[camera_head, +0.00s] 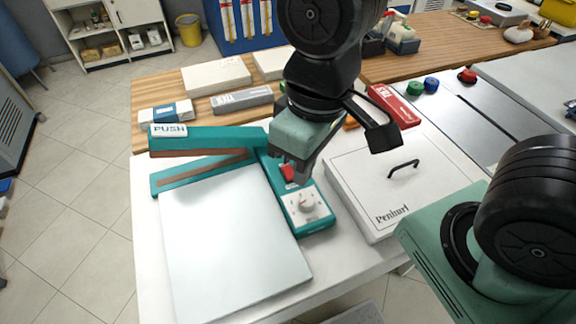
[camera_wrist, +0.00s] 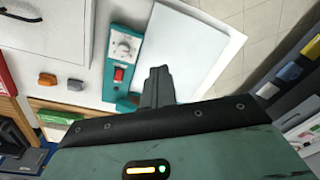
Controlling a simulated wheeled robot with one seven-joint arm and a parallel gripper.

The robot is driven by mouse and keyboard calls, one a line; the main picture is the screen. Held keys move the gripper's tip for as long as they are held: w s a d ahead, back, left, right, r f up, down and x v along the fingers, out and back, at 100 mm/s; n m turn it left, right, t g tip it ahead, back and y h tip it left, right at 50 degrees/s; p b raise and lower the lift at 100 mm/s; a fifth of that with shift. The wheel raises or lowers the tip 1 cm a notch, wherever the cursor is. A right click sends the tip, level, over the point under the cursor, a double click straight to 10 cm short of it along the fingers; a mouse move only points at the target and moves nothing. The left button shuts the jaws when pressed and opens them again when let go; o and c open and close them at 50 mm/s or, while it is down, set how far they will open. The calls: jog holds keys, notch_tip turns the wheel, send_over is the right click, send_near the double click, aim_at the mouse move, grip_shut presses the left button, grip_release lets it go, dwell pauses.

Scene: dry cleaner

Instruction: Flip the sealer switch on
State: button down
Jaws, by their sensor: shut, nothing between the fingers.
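The teal sealer (camera_head: 315,212) stands on a white table, with its long arm marked PUSH (camera_head: 170,131) raised at an angle. Its red switch (camera_head: 287,172) sits above the white dial (camera_head: 306,205) on the control box. In the wrist view the red switch (camera_wrist: 119,74) and the dial (camera_wrist: 124,46) are in plain sight. My gripper (camera_head: 300,176) is shut and empty, its fingertips close beside the switch in the head view. In the wrist view my gripper (camera_wrist: 157,72) points at the control box, right of the switch. I cannot tell whether they touch or which way the switch is tipped.
A white plate (camera_head: 228,240) lies in front of the sealer arm. A white Penhurl box with a black handle (camera_head: 403,169) stands close on the right. A red box (camera_head: 393,105), white boxes (camera_head: 215,76) and a grey box (camera_head: 242,101) lie behind.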

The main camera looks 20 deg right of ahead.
jog(key=w+d+f+m+b, duration=0.1)
jog(key=w+f+m+b, duration=0.25)
jog(key=w+f, duration=0.45)
jog(key=m+t+h+b, duration=0.1)
jog(key=m+t+b, duration=0.1)
jog(key=m+b, duration=0.1)
send_over(289, 172)
jog(key=f, duration=0.1)
jog(key=s+f, duration=0.1)
jog(key=f, duration=0.1)
jog(key=shift+d+f, duration=0.1)
jog(key=shift+f, duration=0.1)
jog(key=w+f, duration=0.1)
jog(key=f, duration=0.8)
jog(key=w+f, duration=0.1)
jog(key=f, duration=0.3)
jog(key=shift+w+f, duration=0.35)
jog(key=shift+f, duration=0.05)
